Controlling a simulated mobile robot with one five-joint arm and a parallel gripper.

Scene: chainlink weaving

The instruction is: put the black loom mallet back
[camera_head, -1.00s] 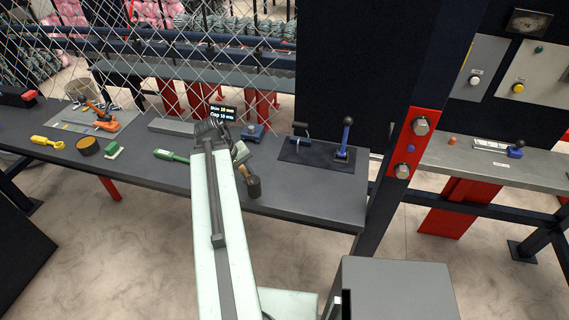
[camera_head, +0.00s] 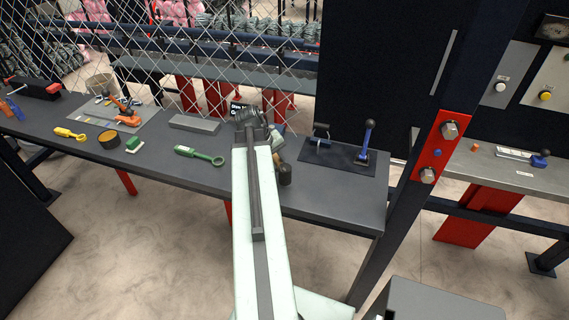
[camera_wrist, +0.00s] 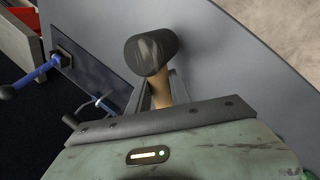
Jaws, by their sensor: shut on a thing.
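The loom mallet has a black head (camera_head: 285,174) and a light wooden handle. In the wrist view its black, scuffed head (camera_wrist: 151,52) sticks out beyond my gripper (camera_wrist: 157,95), with the tan handle between the two fingers. My gripper (camera_head: 277,147) is shut on the handle, near the front edge of the dark workbench (camera_head: 330,203). My arm hides part of the bench and of the gripper in the head view. I cannot tell whether the mallet touches the bench.
A dark mat (camera_head: 337,165) with a blue-handled lever (camera_head: 366,142) and a black clamp-like fixture (camera_head: 321,133) lies right. A green tool (camera_head: 200,155), brush (camera_head: 134,145), round tin (camera_head: 109,140) and yellow tool (camera_head: 69,134) lie left. A red-plated post (camera_head: 440,145) stands right.

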